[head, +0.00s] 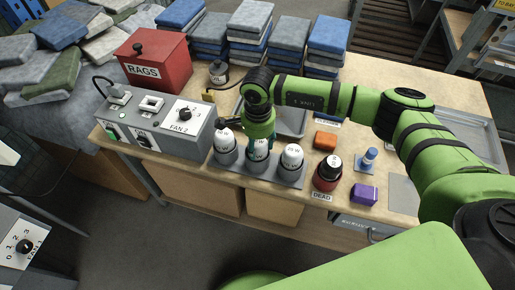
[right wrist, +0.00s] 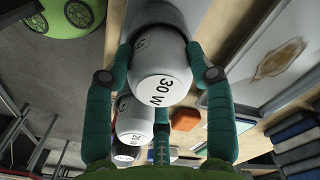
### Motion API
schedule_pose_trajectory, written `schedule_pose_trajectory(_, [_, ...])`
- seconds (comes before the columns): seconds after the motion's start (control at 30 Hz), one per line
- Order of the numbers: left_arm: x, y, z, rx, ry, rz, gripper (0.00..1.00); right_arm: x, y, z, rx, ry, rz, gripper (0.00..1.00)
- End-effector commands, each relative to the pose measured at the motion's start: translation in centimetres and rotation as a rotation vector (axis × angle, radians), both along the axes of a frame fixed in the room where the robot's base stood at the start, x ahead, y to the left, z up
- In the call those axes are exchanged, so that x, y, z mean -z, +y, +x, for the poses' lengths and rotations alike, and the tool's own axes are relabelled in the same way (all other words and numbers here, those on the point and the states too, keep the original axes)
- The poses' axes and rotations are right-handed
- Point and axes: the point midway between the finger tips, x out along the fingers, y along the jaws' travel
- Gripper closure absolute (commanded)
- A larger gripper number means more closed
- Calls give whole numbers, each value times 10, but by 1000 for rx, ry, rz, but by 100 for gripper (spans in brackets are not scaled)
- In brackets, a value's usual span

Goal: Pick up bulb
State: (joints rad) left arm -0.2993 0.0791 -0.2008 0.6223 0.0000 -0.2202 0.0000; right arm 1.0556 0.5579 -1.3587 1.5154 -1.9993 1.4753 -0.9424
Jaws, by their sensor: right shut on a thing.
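A grey rack (head: 292,181) on the bench holds white-topped bulbs in a row. My right gripper (head: 258,148) points down over the middle place and hides most of what is there. In the right wrist view, my right gripper's teal fingers (right wrist: 160,60) are shut around a white bulb marked 30 W (right wrist: 160,82). Whether this bulb still sits in its socket I cannot tell. A bulb marked 25 W (head: 291,157) stands to its right, also in the right wrist view (right wrist: 134,118). Another bulb (head: 225,142) stands to its left. My left gripper is not in view.
Orange (head: 325,140) and purple (head: 364,194) blocks and a blue peg (head: 369,157) lie right. A grey FAN 2 switch box (head: 152,122) and red RAGS box (head: 155,62) stand left. Folded cloth stacks (head: 288,36) line the back.

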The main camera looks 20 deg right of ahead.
Motion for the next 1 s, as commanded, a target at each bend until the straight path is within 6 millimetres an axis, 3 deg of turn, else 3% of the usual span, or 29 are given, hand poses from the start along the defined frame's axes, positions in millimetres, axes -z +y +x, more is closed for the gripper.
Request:
schedule_pose_trajectory(0.27, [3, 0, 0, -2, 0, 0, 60, -8, 0, 1, 0, -1, -1, 77])
schedule_pose_trajectory(0.7, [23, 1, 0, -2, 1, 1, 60, -86, 0, 1, 0, -3, 0, 77])
schedule_pose_trajectory(1.0, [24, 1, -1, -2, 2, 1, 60, -101, 0, 0, 0, 0, 0, 77])
